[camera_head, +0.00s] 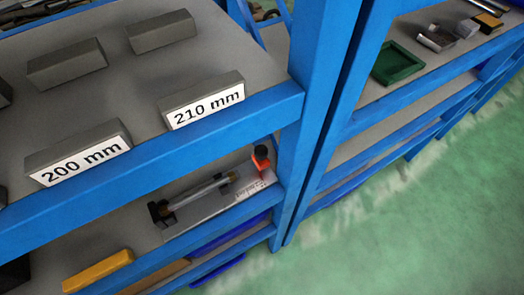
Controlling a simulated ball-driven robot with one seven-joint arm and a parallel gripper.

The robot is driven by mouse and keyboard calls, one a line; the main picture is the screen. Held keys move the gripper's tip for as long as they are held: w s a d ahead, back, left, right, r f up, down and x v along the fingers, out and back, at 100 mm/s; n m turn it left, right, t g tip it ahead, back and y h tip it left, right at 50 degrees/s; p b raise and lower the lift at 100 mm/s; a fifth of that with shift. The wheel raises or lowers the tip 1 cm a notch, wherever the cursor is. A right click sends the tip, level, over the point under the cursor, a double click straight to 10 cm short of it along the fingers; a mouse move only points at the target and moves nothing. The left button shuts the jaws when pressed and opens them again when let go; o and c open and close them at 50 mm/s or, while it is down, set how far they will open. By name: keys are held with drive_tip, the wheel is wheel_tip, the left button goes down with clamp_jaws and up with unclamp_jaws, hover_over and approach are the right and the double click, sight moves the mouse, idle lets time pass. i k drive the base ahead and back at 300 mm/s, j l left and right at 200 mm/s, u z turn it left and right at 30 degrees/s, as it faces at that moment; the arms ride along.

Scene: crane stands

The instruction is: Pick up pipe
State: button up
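No thing here is clearly a pipe. A thin grey rod-like part (197,192) lies on a light metal plate (215,206) on the lower shelf, and I cannot tell whether it is the pipe. The plate also carries a dark block at its left end and an orange-red piece with a black top (262,158) at its right end. My gripper is not in view.
Blue shelf beams (200,125) and a blue upright (315,100) frame the shelves. Grey blocks labelled 200 mm (80,158) and 210 mm (203,102) stand on the upper shelf. A yellow block (98,271) lies lower left; a green tray (397,63) sits right. Green floor (420,220) is clear.

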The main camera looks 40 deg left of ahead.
sight(165, 211)
drive_tip(key=k+u, duration=0.1)
drive_tip(key=u, duration=0.75)
drive_tip(key=k+u, duration=0.15)
drive_tip(key=u, duration=0.25)
drive_tip(key=k+l+u, duration=0.1)
drive_tip(key=u, duration=0.15)
drive_tip(key=k+u, duration=0.25)
drive_tip(key=k+l, duration=0.05)
drive_tip(key=k, duration=0.05)
